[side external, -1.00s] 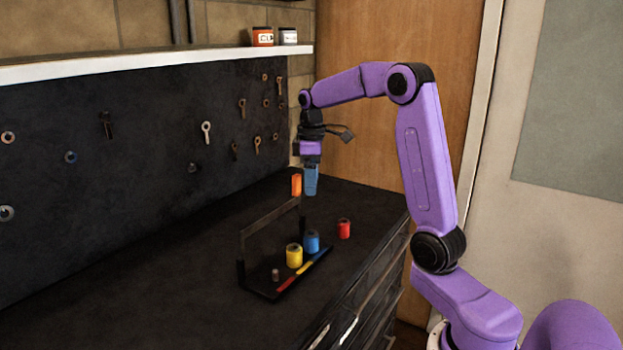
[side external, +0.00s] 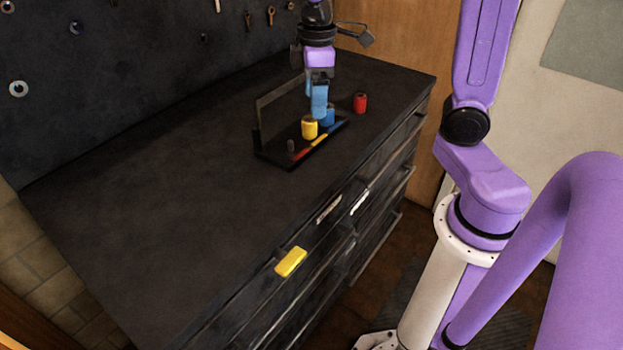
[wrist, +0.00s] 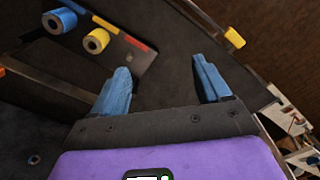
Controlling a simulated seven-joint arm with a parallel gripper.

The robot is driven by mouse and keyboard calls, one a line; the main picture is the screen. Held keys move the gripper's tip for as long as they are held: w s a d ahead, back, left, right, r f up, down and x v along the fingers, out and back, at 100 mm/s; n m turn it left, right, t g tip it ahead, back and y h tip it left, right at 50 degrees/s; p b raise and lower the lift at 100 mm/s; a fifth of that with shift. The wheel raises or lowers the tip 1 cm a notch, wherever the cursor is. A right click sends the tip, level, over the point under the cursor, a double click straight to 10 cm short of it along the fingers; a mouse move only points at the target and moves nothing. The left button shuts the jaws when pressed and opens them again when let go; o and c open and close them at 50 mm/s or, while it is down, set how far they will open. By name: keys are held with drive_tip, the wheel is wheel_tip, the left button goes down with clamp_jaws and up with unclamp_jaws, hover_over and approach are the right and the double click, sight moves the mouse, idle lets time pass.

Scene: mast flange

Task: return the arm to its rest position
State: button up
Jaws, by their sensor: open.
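My gripper (side external: 316,103) hangs fingers-down over the dark bench, and in the side view its blue fingers overlap the back of the tray. In the wrist view my gripper (wrist: 163,84) is open, its blue fingers wide apart with only dark surface between them. The black tray (side external: 276,157) has an upright panel. A yellow cylinder (side external: 309,127) and a blue cylinder (side external: 328,116) stand at the tray. In the wrist view the yellow cylinder (wrist: 97,41) and the blue cylinder (wrist: 60,20) lie outside the fingers. Whether a finger touches anything is unclear from the side.
A red cylinder (side external: 360,103) stands on the bench right of the tray. A yellow block (side external: 291,262) is at the bench's front edge. The bench top (side external: 160,200) left of the tray is clear. A pegboard (side external: 130,60) stands behind.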

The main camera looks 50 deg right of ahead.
drive_tip(key=s+a+f+n, duration=0.1)
drive_tip(key=s+a+f, duration=0.1)
drive_tip(key=s, duration=0.8)
drive_tip(key=s+a+f+n, duration=0.2)
drive_tip(key=s+a, duration=0.1)
drive_tip(key=s, duration=0.7)
drive_tip(key=shift+s+f+n, duration=0.25)
drive_tip(key=shift+n, duration=0.05)
